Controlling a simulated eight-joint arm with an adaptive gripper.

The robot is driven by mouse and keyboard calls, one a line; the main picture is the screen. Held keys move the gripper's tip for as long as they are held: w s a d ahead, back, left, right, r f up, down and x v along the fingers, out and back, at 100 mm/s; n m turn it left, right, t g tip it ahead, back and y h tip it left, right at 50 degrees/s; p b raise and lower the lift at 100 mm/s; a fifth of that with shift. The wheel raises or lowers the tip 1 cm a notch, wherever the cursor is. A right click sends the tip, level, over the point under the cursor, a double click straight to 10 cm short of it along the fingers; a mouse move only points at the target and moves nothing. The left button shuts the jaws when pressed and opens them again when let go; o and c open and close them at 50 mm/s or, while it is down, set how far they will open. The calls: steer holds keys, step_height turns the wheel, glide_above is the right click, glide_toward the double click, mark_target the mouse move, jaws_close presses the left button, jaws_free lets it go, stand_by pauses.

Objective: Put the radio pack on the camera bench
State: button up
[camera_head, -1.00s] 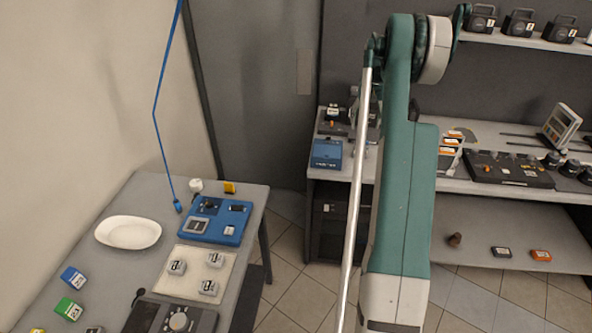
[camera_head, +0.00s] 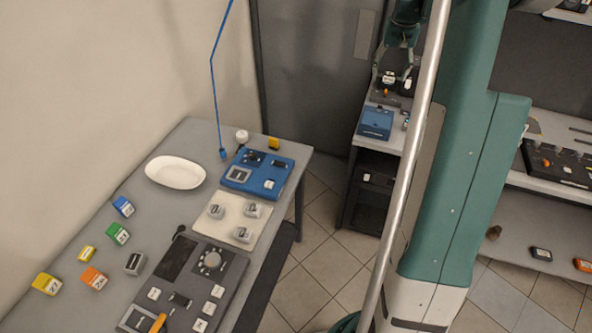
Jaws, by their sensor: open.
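My gripper (camera_head: 398,72) is at the upper middle, partly hidden by my arm. It is open and points down over the far end of the back bench (camera_head: 347,135). A small black-and-white item (camera_head: 388,79) with orange below it is at or just under the fingers. I cannot tell whether they touch it, or whether it is the radio pack. The grey table (camera_head: 150,225) on the left holds small grey packs (camera_head: 216,211) on a cream mat (camera_head: 262,229) and another grey pack (camera_head: 134,263). No label readable here names the radio pack or the camera bench.
A blue box (camera_head: 376,122) stands on the back bench, close in front of my gripper. The left table also holds a white oval dish (camera_head: 175,172), a blue tray (camera_head: 257,188), a control panel (camera_head: 190,283) and several coloured blocks. A blue cord (camera_head: 214,90) hangs above the tray.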

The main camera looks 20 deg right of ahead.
steer(key=s+a+r+n+t, duration=0.1)
steer(key=s+a+r, duration=0.25)
steer(key=a, duration=0.75)
steer(key=s+a+r+n+t, duration=0.1)
steer(key=s+a+r, duration=0.25)
steer(key=a, duration=0.65)
steer(key=s+a+r+n+t, duration=0.1)
steer(key=s+a+r, duration=0.25)
steer(key=a, duration=0.75)
steer(key=s+a+f+n+t, duration=0.1)
steer(key=s+a+f+n, duration=0.1)
steer(key=s+a, duration=0.9)
steer(key=s+a+f+n+t, duration=0.2)
steer(key=s+a+f, duration=0.2)
steer(key=s+a, duration=0.7)
steer(key=shift+s+a+f+y, duration=0.3)
steer(key=shift+a+f+y, duration=0.1)
steer(key=shift+a, duration=0.4)
